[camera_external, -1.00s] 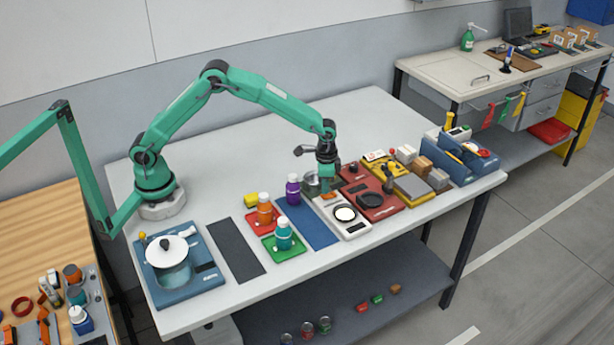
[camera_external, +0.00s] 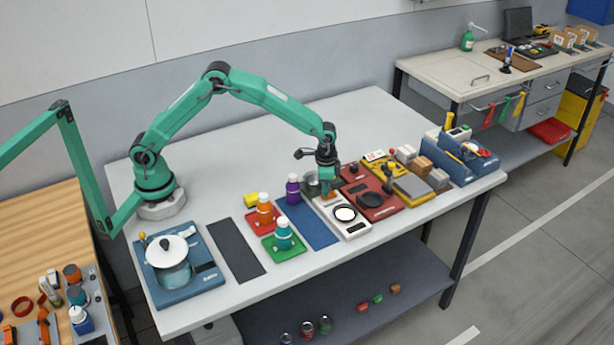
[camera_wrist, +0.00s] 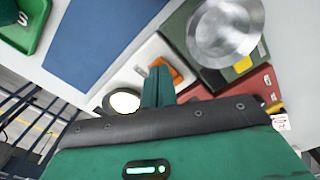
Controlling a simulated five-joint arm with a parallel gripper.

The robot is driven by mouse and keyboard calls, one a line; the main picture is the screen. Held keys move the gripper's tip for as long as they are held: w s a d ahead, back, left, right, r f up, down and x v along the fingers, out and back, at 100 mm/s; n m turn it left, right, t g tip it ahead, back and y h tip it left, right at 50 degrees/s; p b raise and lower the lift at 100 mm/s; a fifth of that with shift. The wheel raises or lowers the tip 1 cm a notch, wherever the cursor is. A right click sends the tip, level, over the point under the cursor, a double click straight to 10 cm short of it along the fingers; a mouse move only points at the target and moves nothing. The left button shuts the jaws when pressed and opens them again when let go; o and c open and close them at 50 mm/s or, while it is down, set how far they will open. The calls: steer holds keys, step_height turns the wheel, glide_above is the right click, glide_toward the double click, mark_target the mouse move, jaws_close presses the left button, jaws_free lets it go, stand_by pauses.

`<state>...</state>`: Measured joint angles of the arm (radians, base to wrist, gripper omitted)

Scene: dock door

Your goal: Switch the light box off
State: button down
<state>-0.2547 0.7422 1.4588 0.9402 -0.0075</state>
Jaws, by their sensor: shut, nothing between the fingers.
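The light box (camera_external: 356,232) is a white box on the bench with a pale, bright round disc in a dark ring. The disc (camera_wrist: 123,101) looks bright in the wrist view too. An orange switch (camera_wrist: 176,72) sits on the box's far end, partly hidden by my fingers. My gripper (camera_external: 327,192) points down over that end of the box. In the wrist view my gripper (camera_wrist: 158,74) is shut and empty, its tips right beside the orange switch. I cannot tell whether they touch it.
A metal pot (camera_wrist: 228,32) stands close behind my gripper. A red box (camera_external: 376,206) with a black dial and lever is directly right of the light box. A blue mat (camera_external: 308,224) and bottles on red and green trays are to the left.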

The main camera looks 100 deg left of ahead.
steer(key=shift+f, duration=0.25)
steer(key=shift+r, duration=0.1)
stand_by(0.3)
steer(key=shift+r, duration=3.4)
